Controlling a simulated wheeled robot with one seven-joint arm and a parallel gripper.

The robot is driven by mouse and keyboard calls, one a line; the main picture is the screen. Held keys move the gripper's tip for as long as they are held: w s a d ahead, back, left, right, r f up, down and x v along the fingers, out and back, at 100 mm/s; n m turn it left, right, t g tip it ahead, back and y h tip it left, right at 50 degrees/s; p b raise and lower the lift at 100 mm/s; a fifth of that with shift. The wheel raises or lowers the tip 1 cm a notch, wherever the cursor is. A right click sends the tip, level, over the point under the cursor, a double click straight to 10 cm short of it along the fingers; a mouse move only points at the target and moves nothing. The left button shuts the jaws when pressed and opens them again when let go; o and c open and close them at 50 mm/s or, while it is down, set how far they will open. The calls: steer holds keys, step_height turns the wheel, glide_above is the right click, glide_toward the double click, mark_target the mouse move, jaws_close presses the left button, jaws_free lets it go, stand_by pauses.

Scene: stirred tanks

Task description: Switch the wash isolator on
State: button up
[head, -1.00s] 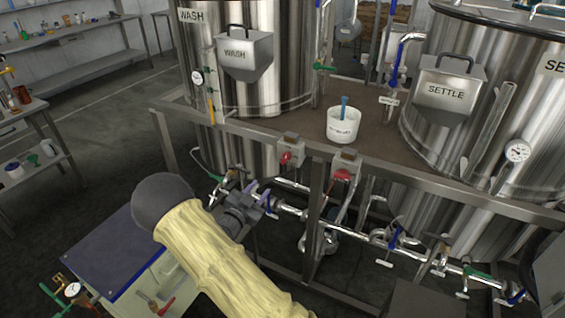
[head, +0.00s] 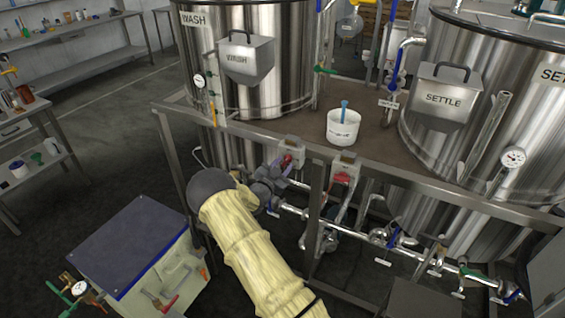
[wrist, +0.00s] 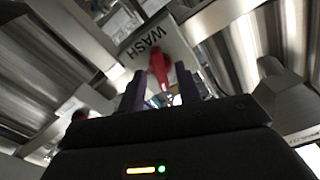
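The wash isolator (head: 291,146) is a small grey box on the front rail of the tank stand, below the WASH tank. Its red handle (head: 286,161) is partly hidden by my gripper (head: 281,170) in the head view. In the wrist view the red handle (wrist: 159,66) stands in front of a pale face marked WASH (wrist: 150,40). My gripper's dark purple fingers (wrist: 160,92) are apart, one on each side of the handle, with gaps showing. I cannot tell whether either finger touches it.
A second grey box with a red handle (head: 343,178) hangs just to the right. Pipes with blue and green valve handles (head: 392,238) run below the rail. A white tub (head: 343,127) stands on the deck. A blue-topped cabinet (head: 128,240) is at lower left.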

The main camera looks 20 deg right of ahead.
steer(key=shift+w+d, duration=0.45)
steer(key=shift+d, duration=0.1)
jaws_close()
steer(key=shift+f, duration=0.15)
steer(key=shift+f+n+b, duration=0.1)
steer(key=shift+n+b, duration=0.7)
steer(key=shift+b, duration=0.05)
steer(key=shift+n+b, duration=0.75)
steer(key=shift+n, duration=0.85)
